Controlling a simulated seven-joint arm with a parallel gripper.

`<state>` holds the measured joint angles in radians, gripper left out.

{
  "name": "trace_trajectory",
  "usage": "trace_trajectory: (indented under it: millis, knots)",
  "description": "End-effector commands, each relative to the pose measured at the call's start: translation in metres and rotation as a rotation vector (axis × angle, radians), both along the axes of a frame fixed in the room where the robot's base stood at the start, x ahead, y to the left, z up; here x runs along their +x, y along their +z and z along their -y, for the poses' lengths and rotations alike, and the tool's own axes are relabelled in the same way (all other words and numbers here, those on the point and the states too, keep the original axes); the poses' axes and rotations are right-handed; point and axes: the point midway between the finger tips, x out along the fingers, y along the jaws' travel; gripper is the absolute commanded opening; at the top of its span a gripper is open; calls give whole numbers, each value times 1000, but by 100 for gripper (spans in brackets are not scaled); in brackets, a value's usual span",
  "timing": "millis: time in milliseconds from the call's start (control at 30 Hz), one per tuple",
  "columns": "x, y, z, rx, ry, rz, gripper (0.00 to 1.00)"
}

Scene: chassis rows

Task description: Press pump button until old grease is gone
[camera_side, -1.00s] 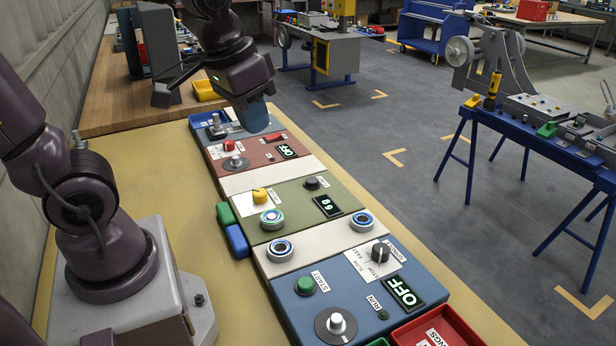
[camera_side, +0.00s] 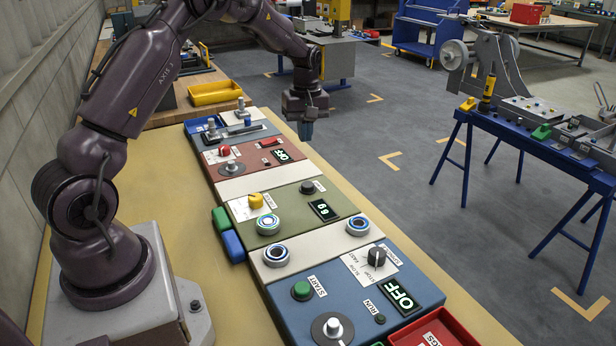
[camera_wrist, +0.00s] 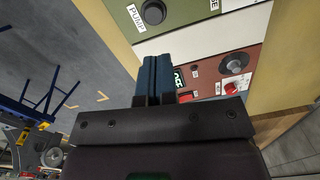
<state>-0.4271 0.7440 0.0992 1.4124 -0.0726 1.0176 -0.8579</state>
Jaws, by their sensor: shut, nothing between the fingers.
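The pump button is a round black button (camera_side: 307,187) on the green panel (camera_side: 290,205). In the wrist view, this button (camera_wrist: 153,12) has a PUMP label beside it. My gripper (camera_side: 306,132) is shut and empty, its blue fingers pointing down. It hangs beyond the button, near the outer edge of the red panel (camera_side: 240,160), and is apart from the button. In the wrist view, the gripper's fingers (camera_wrist: 153,66) cover part of the red panel's display. A lit display (camera_side: 323,210) and a ring-shaped bearing (camera_side: 268,225) are on the green panel. I cannot make out grease.
A yellow knob (camera_side: 256,201) is also on the green panel. The blue panel (camera_side: 345,290) in front carries a green START button (camera_side: 301,290) and a lit OFF display (camera_side: 401,294). Two more rings sit on the pale strip between.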

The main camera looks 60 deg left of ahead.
Motion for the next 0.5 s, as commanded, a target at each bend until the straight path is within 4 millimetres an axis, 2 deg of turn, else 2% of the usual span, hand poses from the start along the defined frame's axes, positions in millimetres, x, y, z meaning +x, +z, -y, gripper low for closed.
trace_trajectory:
  millis: [67,200,500]
  knots:
    - [10,13,-4,15,81,33,0]
    - [9,13,-3,12,161,27,0]
    - [9,14,-2,12,175,27,0]
